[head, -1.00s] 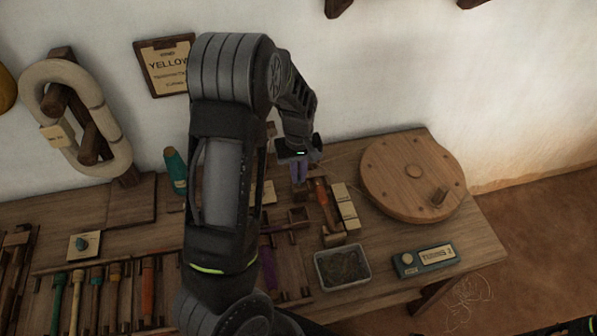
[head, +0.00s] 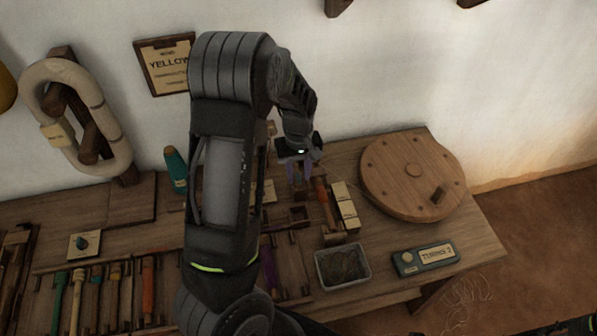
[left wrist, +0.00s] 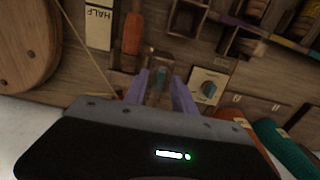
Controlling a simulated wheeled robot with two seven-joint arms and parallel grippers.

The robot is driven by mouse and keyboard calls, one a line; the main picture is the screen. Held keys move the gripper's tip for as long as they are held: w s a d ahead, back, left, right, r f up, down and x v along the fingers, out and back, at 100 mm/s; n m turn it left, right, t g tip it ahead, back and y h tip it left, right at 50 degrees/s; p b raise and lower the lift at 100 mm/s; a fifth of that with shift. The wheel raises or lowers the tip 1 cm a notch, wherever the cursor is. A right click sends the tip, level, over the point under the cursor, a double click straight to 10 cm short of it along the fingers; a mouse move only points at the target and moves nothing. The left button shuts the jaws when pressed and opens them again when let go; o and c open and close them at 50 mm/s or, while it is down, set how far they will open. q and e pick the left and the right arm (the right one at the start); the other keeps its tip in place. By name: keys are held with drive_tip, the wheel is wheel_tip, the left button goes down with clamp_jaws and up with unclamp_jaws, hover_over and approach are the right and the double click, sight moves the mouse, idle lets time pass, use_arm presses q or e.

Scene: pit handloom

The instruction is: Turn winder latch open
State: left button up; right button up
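My left gripper (head: 300,174) hangs over the back of the workbench, its two purple fingers pointing down and apart. The left wrist view shows the fingers (left wrist: 161,95) on either side of a small upright wooden piece with a teal part (left wrist: 160,76), probably the winder latch. I cannot tell whether the fingers touch it. A teal knob on a cream card (left wrist: 208,91) is beside the fingers. My right gripper is not in view.
A round wooden disc (head: 390,178) with a peg lies to the right of the gripper. An orange-handled tool (head: 322,190), cream blocks (head: 346,206), a metal tray (head: 342,282) and a counter box (head: 425,258) are nearby. A teal cone (head: 176,168) stands left of my arm.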

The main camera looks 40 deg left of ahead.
sight(298, 176)
use_arm(q)
wheel_tip(298, 176, up, 8)
drive_tip(key=shift+f, duration=0.1)
idle(0.4)
idle(0.4)
